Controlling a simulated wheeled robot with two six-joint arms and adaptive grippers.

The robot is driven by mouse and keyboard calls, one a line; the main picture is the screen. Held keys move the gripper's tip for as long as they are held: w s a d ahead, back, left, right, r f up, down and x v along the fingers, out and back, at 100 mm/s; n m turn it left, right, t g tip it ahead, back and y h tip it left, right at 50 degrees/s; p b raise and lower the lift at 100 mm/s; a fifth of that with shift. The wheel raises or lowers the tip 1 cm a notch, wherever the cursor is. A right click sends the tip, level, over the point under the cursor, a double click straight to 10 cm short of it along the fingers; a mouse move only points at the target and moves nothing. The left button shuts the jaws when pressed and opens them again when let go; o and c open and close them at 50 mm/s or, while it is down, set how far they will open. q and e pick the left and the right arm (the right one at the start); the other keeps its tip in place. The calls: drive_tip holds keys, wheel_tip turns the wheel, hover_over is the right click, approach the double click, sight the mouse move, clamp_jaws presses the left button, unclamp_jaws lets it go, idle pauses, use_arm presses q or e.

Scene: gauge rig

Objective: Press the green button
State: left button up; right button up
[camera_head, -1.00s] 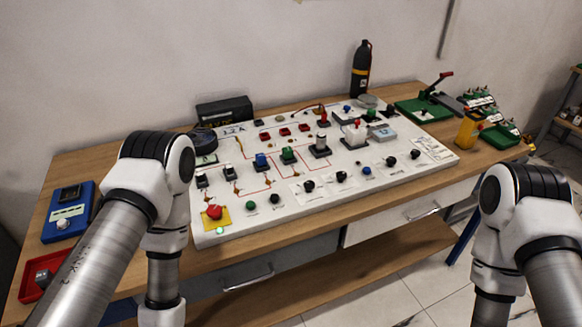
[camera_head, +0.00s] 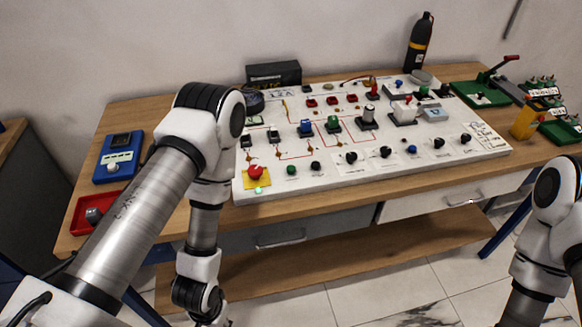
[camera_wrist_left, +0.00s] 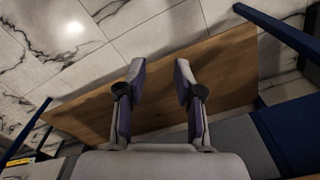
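A small round green button (camera_head: 291,169) sits on the front left part of the white panel (camera_head: 420,164), between a red mushroom button on a yellow plate (camera_head: 256,174) and a black button (camera_head: 315,166). A green light (camera_head: 258,190) glows below the yellow plate. My left gripper is out of the head view, below its bottom edge. In the left wrist view my left gripper (camera_wrist_left: 160,82) is open and empty, its fingers apart over the wooden lower shelf. My right gripper is not in view; only part of my right arm shows at the right.
The panel lies on a wooden table (camera_head: 140,120) with drawers below. A blue meter (camera_head: 118,157) and a red tray (camera_head: 90,215) are at the left. A black bottle (camera_head: 418,43), a green-based press (camera_head: 483,92) and a yellow bottle (camera_head: 525,120) stand at the right. Several switches and knobs cover the panel.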

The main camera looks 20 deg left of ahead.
use_arm(q)
clamp_jaws()
idle(1.0)
